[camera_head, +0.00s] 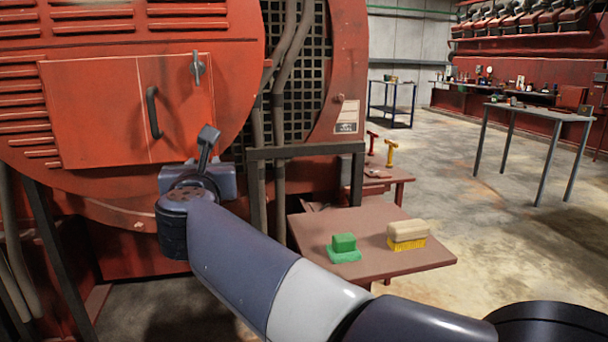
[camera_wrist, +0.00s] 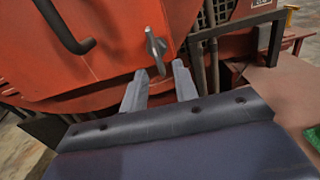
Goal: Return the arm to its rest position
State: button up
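My arm reaches up from the lower right of the head view toward the red engine (camera_head: 320,100). My gripper (camera_wrist: 158,70) shows two grey fingers standing apart in the wrist view, with nothing between them that I can make out. The door looks shut. Its grey latch (camera_head: 197,68) is above my fingertips and also shows just beyond them in the wrist view (camera_wrist: 156,48). A dark curved handle (camera_head: 153,112) is left of the latch.
A brown table (camera_head: 310,235) right of my arm holds a green block-like item (camera_head: 344,248) and a yellow-bristled brush (camera_head: 408,235). Dark pipes (camera_head: 279,160) and a frame bar (camera_head: 305,150) stand close right of my gripper. Open floor (camera_head: 480,240) lies farther right.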

jog(key=n+p, duration=0.1)
jog(key=n, duration=0.1)
jog(key=w+n+p, duration=0.1)
jog(key=n, duration=0.1)
jog(key=n+p, duration=0.1)
jog(key=n, duration=0.1)
jog(key=shift+w+d+r+p, duration=0.1)
jog(key=shift+w+d+p, duration=0.1)
jog(key=shift+w+p, duration=0.2)
